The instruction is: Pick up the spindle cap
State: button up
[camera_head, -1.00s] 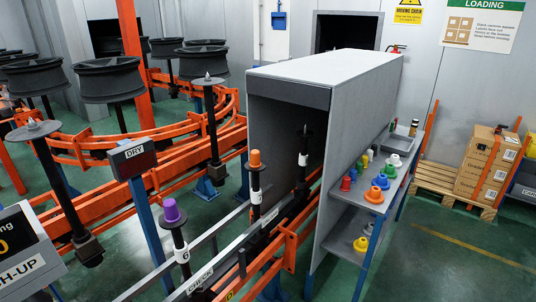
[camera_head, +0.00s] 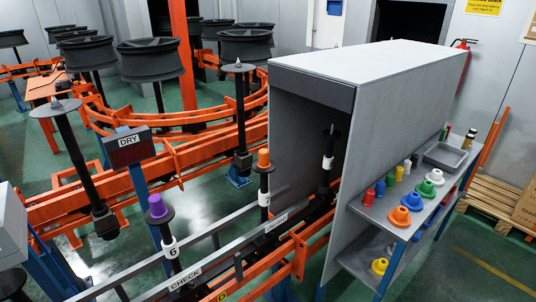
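An orange spindle cap (camera_head: 264,158) sits on top of the spindle labelled 7. A purple spindle cap (camera_head: 157,206) sits on top of the spindle labelled 6, nearer to me. Loose caps of the same flanged kind stand on the side shelf: orange (camera_head: 399,216), blue (camera_head: 411,201), green (camera_head: 426,188) and white (camera_head: 437,177). A yellow cap (camera_head: 379,266) stands on the lower shelf. The frames do not show which cap is meant. My gripper is not in view.
A grey booth (camera_head: 358,85) covers the rail, with a side shelf (camera_head: 378,208) and a grey tray (camera_head: 445,155). Orange rails (camera_head: 140,190) with dark wheels fill the left. A DRY sign (camera_head: 129,146) stands in front. Green floor is open at right.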

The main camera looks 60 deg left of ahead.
aim_at(264, 162)
jog(key=u, duration=0.45)
jog(key=i, duration=0.55)
jog(key=u, duration=0.8)
jog(key=i, duration=0.45)
jog(key=u, duration=0.3)
